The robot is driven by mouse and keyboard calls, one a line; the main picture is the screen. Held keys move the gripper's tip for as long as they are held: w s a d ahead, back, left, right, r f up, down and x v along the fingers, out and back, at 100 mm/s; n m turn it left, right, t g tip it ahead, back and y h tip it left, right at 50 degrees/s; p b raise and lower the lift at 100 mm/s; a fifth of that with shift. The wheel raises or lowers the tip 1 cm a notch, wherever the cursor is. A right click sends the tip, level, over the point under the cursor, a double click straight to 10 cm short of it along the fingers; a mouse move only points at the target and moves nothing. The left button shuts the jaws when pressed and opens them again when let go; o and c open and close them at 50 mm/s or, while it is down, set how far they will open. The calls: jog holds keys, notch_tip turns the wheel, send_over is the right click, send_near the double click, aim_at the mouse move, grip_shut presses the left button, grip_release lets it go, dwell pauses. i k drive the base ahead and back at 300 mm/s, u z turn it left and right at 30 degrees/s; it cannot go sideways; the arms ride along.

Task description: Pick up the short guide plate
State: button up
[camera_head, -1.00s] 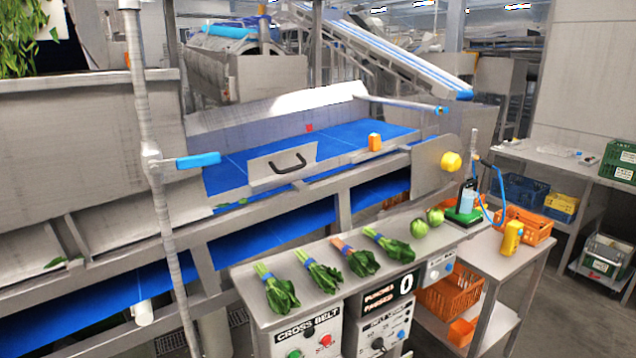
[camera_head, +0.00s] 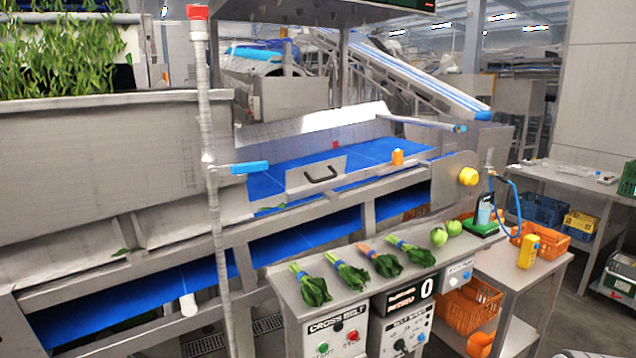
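A plate with a black handle (camera_head: 316,174), which looks like the short guide plate, stands at the near side of the blue cross belt (camera_head: 268,186). It is pale grey metal, and its handle faces me. From this view I cannot tell how it is fixed. My gripper is not in view.
A steel counter (camera_head: 285,290) with several bunches of greens and two round green vegetables stands in front.

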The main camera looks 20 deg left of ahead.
aim_at(306, 180)
jog(key=u, duration=0.95)
jog(key=i, duration=0.8)
jog(key=z, duration=0.05)
